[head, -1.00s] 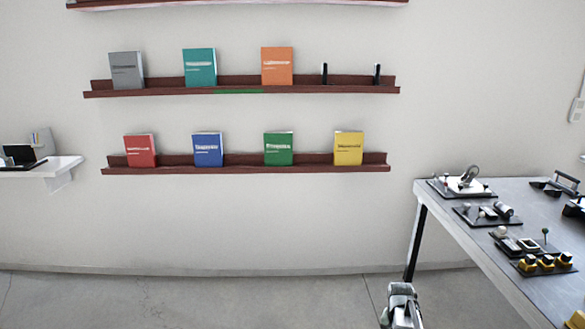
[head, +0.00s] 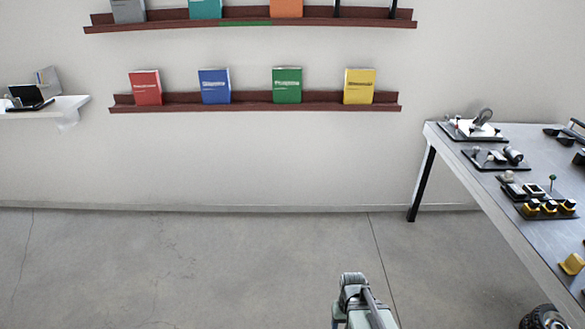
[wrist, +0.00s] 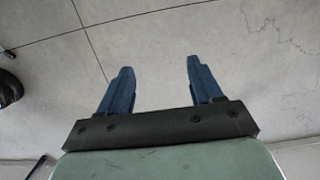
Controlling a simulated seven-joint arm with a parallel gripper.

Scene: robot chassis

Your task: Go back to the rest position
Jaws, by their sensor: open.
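My gripper (wrist: 157,75) is open and empty in the wrist view. Its two blue fingers stand apart over bare grey floor (wrist: 155,38). In the head view my arm shows at the bottom, right of centre, over the floor; the fingertips cannot be made out there. It is well apart from the shelves and the table.
A lower wall shelf (head: 250,107) holds red, blue, green and yellow books. An upper shelf (head: 330,21) holds more books. A table (head: 480,185) with several trays of parts stands at right. A white ledge (head: 40,112) is at left. The floor between is clear.

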